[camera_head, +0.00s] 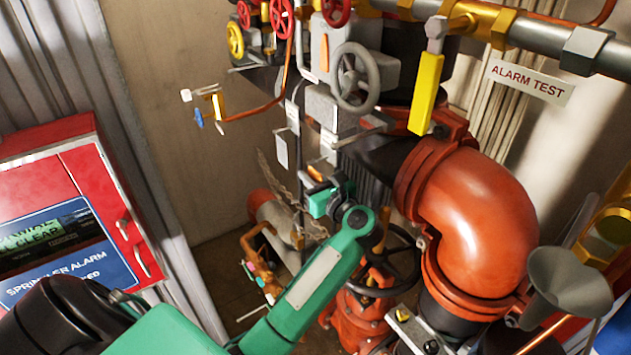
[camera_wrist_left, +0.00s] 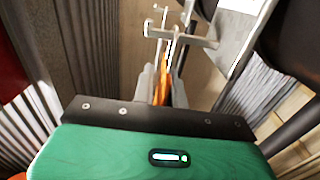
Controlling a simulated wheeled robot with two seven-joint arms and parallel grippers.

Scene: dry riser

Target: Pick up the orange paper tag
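The orange paper tag looks like the narrow orange strip (camera_wrist_left: 162,88) in the left wrist view, seen nearly edge-on between the fingers. My right gripper is not in view.
A grey handwheel (camera_head: 356,78) and grey valve body stand above the gripper. A large red pipe elbow (camera_head: 475,210) is to the right, with a yellow lever (camera_head: 425,95) above. A thin copper pipe (camera_head: 262,108) runs left. A red alarm cabinet (camera_head: 95,170) stands at left.

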